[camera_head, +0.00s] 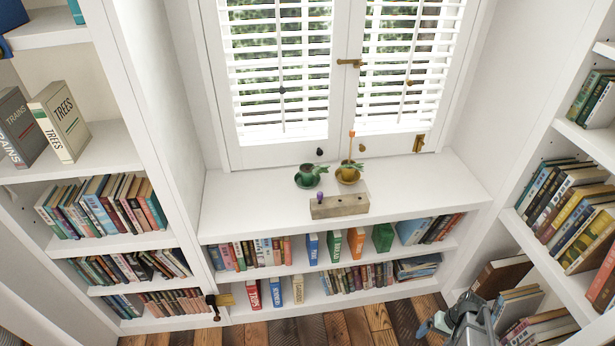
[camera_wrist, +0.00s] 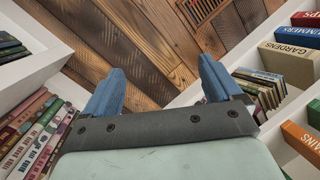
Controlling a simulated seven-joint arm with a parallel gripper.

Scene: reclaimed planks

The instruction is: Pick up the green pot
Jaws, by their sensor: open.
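The green pot (camera_head: 306,175) stands upright with a small leafy plant on the white window ledge, left of the middle in the head view. It appears to sit on a green saucer. My gripper (camera_head: 426,326) is low at the bottom right of the head view, above the wooden floor, well below and apart from the pot. In the wrist view my gripper (camera_wrist: 162,68) has its two blue fingers spread with nothing between them. The wrist view shows floor and shelves, and the green pot is not in it.
An ochre pot (camera_head: 347,174) with a plant stands close to the right of the green pot. A wooden block (camera_head: 340,207) lies in front of them on the ledge (camera_head: 430,185). Bookshelves (camera_head: 110,250) flank both sides. The shuttered window (camera_head: 280,90) is behind.

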